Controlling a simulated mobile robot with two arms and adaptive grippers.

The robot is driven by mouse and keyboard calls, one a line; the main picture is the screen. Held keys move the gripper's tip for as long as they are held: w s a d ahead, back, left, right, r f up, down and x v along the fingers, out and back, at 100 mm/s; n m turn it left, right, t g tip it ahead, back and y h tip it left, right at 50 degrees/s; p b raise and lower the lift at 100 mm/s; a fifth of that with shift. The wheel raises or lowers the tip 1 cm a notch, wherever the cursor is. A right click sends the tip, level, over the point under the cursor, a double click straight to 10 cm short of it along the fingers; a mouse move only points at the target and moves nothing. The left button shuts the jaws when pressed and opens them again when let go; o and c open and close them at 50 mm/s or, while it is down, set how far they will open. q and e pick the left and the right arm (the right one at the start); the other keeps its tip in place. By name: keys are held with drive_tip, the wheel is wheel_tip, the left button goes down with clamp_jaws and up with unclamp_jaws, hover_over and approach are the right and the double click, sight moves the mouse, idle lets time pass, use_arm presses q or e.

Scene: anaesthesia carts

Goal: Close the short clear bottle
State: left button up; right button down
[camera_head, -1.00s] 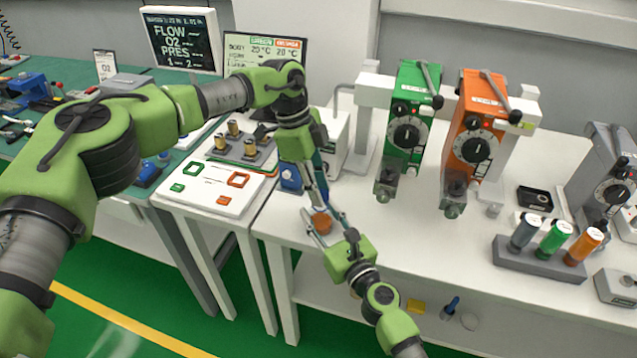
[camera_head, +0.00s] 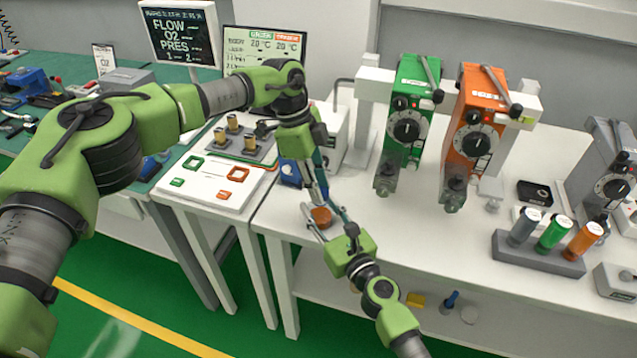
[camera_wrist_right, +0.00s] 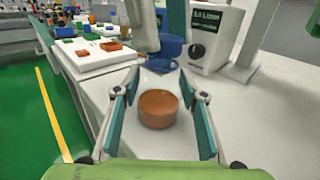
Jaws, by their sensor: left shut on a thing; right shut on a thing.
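A short round orange-brown piece (camera_head: 321,216) is near the left front corner of the white table, low between my two grippers.
A blue cup-like object (camera_wrist_right: 165,52) and a white device (camera_wrist_right: 212,40) stand just behind. Green (camera_head: 410,115) and orange (camera_head: 475,125) vaporizers stand to the right. A grey rack (camera_head: 538,253) holds several coloured bottles. The table's front middle is mostly clear.

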use_arm(q)
drive_tip(key=shift+f, duration=0.2)
drive_tip(key=shift+m, duration=0.5)
drive_tip(key=m, duration=0.1)
drive_tip(key=m+g, duration=0.1)
drive_tip(key=m, duration=0.1)
drive_tip(key=shift+w+d+m+y, duration=0.1)
drive_tip(key=shift+w+m+y, duration=0.1)
drive_tip(key=shift+m+y, duration=0.15)
drive_tip(key=shift+m, duration=0.85)
drive_tip(key=o, duration=0.7)
drive_tip(key=shift+s, duration=0.1)
drive_tip(key=shift+o, duration=0.2)
drive_tip(key=shift+r, duration=0.1)
